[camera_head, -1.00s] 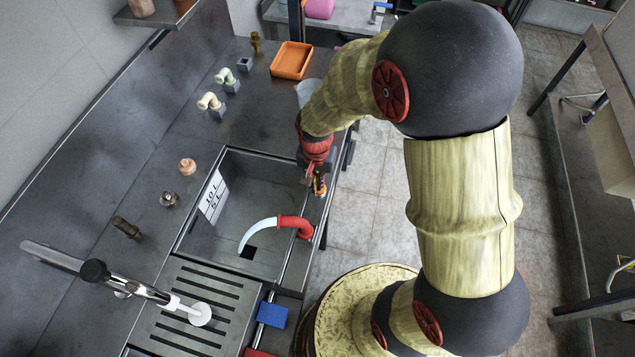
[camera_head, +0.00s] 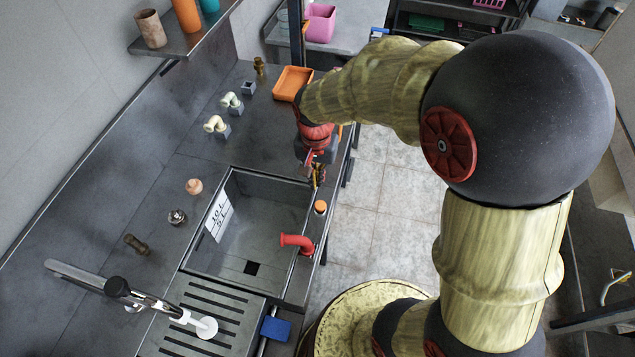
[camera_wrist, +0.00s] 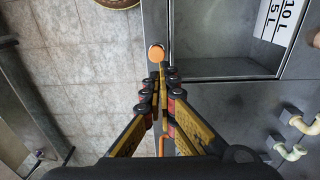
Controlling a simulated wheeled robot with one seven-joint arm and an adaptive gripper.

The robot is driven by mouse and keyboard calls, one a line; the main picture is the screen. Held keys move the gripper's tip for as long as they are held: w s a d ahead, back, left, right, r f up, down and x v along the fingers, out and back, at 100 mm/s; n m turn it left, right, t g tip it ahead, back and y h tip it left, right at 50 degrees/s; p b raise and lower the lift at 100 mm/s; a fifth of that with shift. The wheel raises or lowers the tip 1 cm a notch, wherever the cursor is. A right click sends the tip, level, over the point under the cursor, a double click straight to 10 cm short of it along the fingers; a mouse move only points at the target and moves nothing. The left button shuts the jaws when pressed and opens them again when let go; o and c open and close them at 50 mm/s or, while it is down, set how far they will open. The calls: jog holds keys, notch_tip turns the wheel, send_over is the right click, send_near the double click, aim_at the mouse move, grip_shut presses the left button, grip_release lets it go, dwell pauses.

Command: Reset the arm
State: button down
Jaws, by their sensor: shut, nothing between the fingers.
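My gripper (camera_head: 318,182) hangs over the right rim of the steel tank, with my arm bent above it. In the wrist view its fingers (camera_wrist: 161,78) are shut with nothing between them. An orange round cap (camera_head: 320,207) sits on the tank's right edge, close by the fingertips. It also shows in the wrist view (camera_wrist: 156,52), just beyond the fingertips; I cannot tell the exact gap.
The tank (camera_head: 190,262) has a label reading 10 L and 5 L on its left inner wall. A tap (camera_head: 125,291) and slotted drainer (camera_head: 205,325) are in front. Pipe elbows (camera_head: 217,126) and an orange tray (camera_head: 292,84) stand behind. Tiled floor (camera_head: 370,200) is open at right.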

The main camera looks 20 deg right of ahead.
jog(key=shift+r, duration=0.1)
dwell(0.6)
jog(key=s+r+n+t+b, duration=0.3)
jog(key=s+r+n+t, duration=0.2)
jog(key=s+r, duration=1)
jog(key=shift+s+d+r+n, duration=0.15)
jog(key=shift+s+r+n, duration=0.15)
jog(key=shift+r+n, duration=0.6)
